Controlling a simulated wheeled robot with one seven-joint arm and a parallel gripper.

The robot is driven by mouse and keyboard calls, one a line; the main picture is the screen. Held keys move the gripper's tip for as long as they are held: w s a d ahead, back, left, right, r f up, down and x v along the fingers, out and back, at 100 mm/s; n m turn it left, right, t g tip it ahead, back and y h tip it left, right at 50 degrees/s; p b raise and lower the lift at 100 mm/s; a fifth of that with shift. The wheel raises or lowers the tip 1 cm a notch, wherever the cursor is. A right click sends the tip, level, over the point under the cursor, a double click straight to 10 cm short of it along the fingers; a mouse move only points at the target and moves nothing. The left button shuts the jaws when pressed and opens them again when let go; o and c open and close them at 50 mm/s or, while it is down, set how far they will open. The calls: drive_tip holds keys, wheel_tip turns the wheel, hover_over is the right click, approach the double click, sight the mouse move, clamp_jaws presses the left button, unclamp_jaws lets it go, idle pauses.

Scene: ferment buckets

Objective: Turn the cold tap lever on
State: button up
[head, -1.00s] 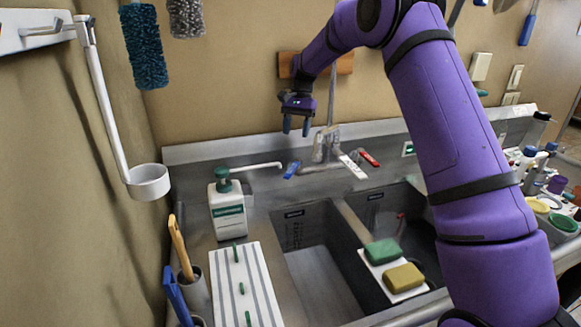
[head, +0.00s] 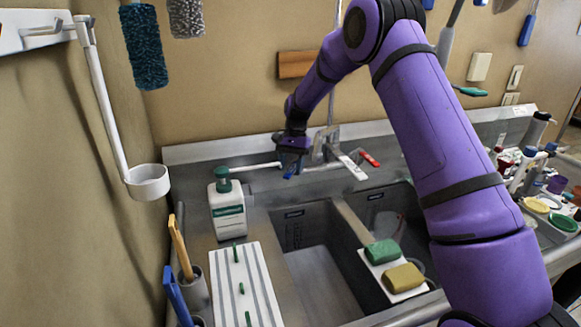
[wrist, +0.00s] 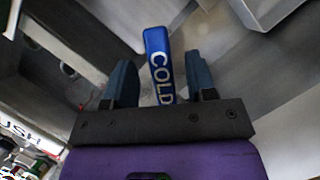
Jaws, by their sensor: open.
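The blue cold tap lever (wrist: 159,60), marked COLD, lies between the two fingers of my gripper (wrist: 162,85) in the wrist view. A gap shows on each side of the lever, and the fingers are open. In the head view my gripper (head: 290,165) is down at the lever (head: 289,172), which is partly hidden by the fingers. The metal tap (head: 325,145) stands just right of the gripper. The red lever (head: 369,158) is on the tap's other side.
A green sponge (head: 382,252) and a yellow sponge (head: 403,277) rest over the sink. A striped board (head: 262,300) lies front left.

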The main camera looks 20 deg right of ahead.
drive_tip(key=shift+f, duration=0.2)
drive_tip(key=shift+c, duration=0.2)
clamp_jaws()
drive_tip(key=m, duration=0.1)
drive_tip(key=w+a+m, duration=0.1)
drive_tip(key=m, duration=0.1)
drive_tip(key=shift+w+a+t+y, duration=0.1)
drive_tip(key=shift+a+t+y, duration=0.2)
drive_tip(key=shift+y, duration=0.1)
drive_tip(key=shift+o, duration=0.2)
unclamp_jaws()
